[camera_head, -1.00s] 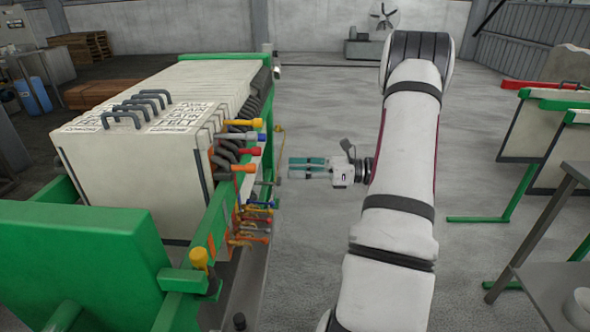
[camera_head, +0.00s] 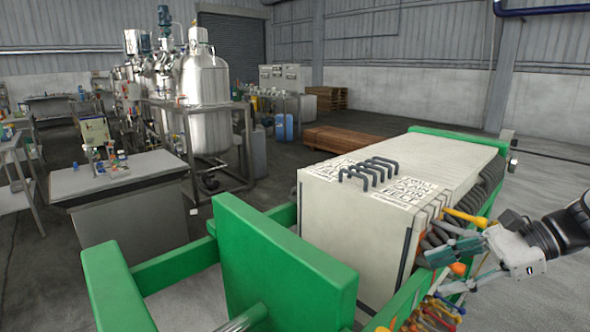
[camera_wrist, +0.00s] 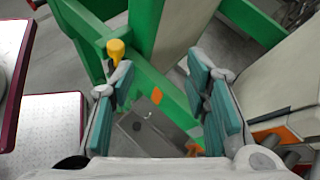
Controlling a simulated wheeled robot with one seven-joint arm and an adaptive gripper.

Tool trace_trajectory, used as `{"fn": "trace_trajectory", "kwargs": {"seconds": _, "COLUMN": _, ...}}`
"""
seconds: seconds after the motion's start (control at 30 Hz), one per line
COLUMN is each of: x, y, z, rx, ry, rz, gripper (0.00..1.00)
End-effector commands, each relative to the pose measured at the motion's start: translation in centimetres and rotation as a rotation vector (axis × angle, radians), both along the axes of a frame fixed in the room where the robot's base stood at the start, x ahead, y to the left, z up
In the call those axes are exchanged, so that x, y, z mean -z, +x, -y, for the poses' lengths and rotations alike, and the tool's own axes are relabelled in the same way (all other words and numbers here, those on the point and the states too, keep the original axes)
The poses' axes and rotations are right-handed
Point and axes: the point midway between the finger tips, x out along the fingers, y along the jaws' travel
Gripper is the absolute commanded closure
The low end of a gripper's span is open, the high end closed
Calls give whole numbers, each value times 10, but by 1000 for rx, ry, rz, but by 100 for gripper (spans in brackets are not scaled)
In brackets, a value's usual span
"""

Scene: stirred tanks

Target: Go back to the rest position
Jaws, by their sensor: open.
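My gripper (camera_head: 452,252) is at the right edge of the head view, beside the coloured-handled valves of the filter press (camera_head: 440,165). In the wrist view my gripper (camera_wrist: 168,95) has its two teal-padded fingers wide apart with nothing between them. Below the fingers the wrist view shows the green frame (camera_wrist: 146,30) of the press, a yellow knob (camera_wrist: 116,50) and a grey floor strip. Most of my arm is outside the head view.
Steel tanks (camera_head: 205,90) on a frame stand at the back left. A grey bench (camera_head: 125,195) with small items stands at the left. A stack of brown boards (camera_head: 335,140) lies behind the press. Open floor shows at the far right.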

Motion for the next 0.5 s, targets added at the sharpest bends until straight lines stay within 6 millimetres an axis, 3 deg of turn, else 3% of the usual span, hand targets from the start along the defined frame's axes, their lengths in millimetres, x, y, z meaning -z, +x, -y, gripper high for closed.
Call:
{"fn": "trace_trajectory", "kwargs": {"seconds": 0.03, "x": -14, "y": -12, "z": -21, "rx": -81, "ry": -75, "rz": 26, "gripper": 57}}
{"fn": "trace_trajectory", "kwargs": {"seconds": 0.2, "x": -38, "y": -53, "z": -67, "rx": -339, "ry": -318, "rz": 121, "gripper": 57}}
{"fn": "trace_trajectory", "kwargs": {"seconds": 0.5, "x": -71, "y": -129, "z": -108, "rx": -782, "ry": -734, "rz": 364, "gripper": 57}}
